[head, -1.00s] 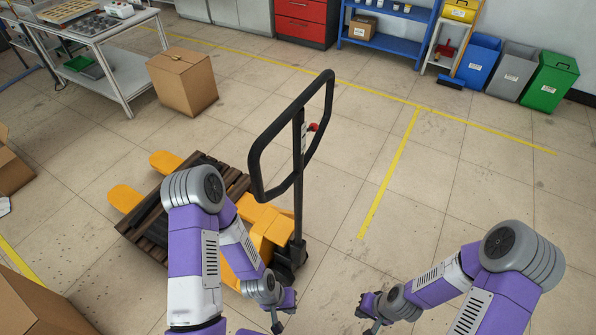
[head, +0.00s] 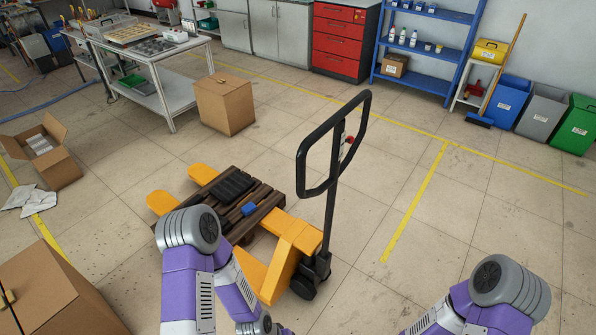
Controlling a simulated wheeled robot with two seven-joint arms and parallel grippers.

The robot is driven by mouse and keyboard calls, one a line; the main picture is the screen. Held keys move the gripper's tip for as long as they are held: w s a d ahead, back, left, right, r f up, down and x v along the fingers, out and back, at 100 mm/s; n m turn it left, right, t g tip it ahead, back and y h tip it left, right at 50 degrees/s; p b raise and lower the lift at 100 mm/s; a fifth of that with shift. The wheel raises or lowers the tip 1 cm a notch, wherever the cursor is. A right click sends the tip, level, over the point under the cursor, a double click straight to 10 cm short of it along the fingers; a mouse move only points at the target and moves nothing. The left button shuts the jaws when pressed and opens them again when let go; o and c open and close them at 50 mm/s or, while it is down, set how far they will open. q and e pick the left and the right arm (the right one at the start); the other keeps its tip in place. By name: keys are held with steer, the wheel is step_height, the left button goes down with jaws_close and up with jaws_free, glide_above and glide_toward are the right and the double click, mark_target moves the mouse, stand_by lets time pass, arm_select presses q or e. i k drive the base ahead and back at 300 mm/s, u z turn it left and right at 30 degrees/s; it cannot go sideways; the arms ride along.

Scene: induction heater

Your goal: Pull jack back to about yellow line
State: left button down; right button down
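The yellow pallet jack (head: 292,240) stands in the middle of the floor, its forks (head: 163,203) pointing to the left and back under a dark wooden pallet (head: 266,201). Its black loop handle (head: 305,170) rises upright on a post with a red knob. The yellow line (head: 415,200) on the floor lies to the right of the jack, apart from it. My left arm comes in at the lower middle, in front of part of the pallet. Its gripper is cut off by the bottom edge. My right arm is at the lower right, and its gripper is out of the frame.
A closed cardboard box (head: 226,104) stands behind the pallet, near a steel workbench (head: 160,80). An open box (head: 50,158) and a large box (head: 58,292) are on the left. Bins (head: 540,110) line the back right. Floor right of the jack is clear.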

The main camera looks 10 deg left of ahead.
mark_target(304, 284)
steer(key=u, duration=0.2)
steer(key=i, duration=0.9)
steer(key=z, duration=0.35)
